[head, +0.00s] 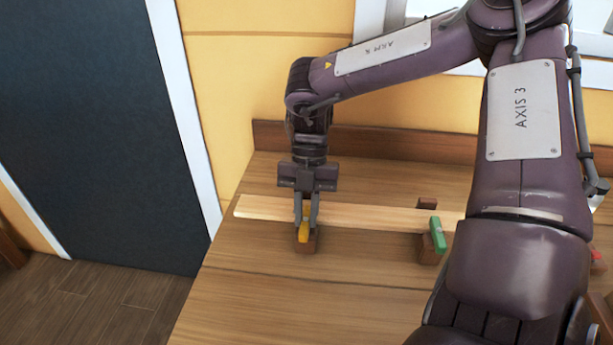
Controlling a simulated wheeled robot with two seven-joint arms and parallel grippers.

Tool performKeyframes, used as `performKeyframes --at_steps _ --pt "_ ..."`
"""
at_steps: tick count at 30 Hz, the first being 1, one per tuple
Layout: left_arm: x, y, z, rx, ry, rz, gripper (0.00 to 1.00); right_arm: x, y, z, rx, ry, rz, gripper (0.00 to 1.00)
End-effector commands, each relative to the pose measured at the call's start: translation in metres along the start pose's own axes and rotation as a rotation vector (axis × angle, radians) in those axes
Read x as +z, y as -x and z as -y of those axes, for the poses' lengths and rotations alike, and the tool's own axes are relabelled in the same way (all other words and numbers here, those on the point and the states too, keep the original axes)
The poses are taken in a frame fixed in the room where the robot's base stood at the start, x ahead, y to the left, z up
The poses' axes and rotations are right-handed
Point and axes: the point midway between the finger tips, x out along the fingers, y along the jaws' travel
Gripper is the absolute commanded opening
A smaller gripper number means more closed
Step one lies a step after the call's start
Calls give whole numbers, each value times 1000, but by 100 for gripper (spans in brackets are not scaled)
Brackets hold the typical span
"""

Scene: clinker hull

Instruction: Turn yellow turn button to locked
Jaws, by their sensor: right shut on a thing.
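The yellow turn button (303,232) sits on top of a small brown block at the front edge of a long pale plank (360,216). It points roughly along the view, towards the plank. My right gripper (306,215) reaches down from above and is shut on the yellow turn button. The fingers hide part of the button, and its far end is hard to see. My left gripper is not in the view.
A green turn button (438,234) sits on another brown block (430,250) to the right. A small brown block (427,203) stands behind the plank. A red piece (596,256) shows at the right edge. The wooden bench (290,300) is clear in front.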

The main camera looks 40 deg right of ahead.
Motion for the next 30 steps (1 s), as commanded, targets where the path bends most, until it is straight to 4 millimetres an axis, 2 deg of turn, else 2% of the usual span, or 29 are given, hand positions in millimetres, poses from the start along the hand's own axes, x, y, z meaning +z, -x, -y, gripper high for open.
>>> performKeyframes --at_steps 17,18,22,30 --pt "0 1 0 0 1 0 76 0 0 0 -11 32 2 0" --pt "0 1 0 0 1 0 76 0 0 0 -11 32 2 20" --pt "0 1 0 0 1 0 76 0 0 0 -11 31 2 37" --pt "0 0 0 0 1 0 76 0 1 0 -11 30 2 38"
